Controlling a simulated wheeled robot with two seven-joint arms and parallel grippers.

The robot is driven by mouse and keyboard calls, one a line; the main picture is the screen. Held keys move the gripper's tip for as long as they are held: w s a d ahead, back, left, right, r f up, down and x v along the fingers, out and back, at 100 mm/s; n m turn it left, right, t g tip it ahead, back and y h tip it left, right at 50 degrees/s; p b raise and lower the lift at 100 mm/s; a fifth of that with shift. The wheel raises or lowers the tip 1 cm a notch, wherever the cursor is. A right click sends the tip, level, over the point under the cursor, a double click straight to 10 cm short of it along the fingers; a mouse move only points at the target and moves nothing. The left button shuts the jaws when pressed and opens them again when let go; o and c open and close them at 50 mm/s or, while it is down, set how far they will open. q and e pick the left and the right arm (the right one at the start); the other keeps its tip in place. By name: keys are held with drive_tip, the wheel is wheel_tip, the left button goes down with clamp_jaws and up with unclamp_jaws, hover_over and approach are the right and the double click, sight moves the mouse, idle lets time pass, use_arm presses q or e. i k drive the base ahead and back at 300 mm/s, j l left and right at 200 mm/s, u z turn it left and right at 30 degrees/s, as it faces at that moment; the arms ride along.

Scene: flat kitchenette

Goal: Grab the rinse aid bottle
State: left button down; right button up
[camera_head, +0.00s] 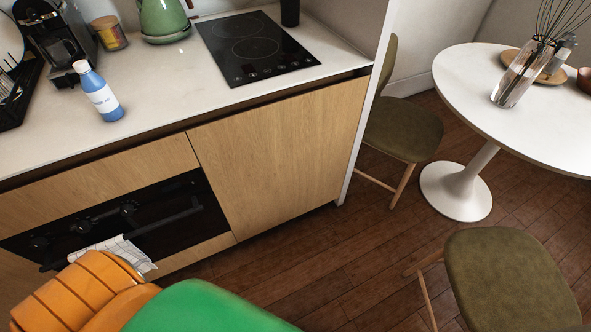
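The rinse aid bottle (98,92) is blue with a white cap and a white label. It stands upright on the white countertop (150,85), near the front edge at the left. Its label text is too small to read fully. Nothing touches the bottle. Neither of my grippers is in view.
A coffee machine (52,38), a jar (109,34) and a green kettle (163,18) stand behind the bottle. A black cooktop (254,47) lies to the right. Below is an oven (125,225) with a towel (118,252). Chairs (402,128) and a round table (465,75) stand right.

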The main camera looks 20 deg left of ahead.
sight(94, 86)
drive_tip(key=u, duration=3.5)
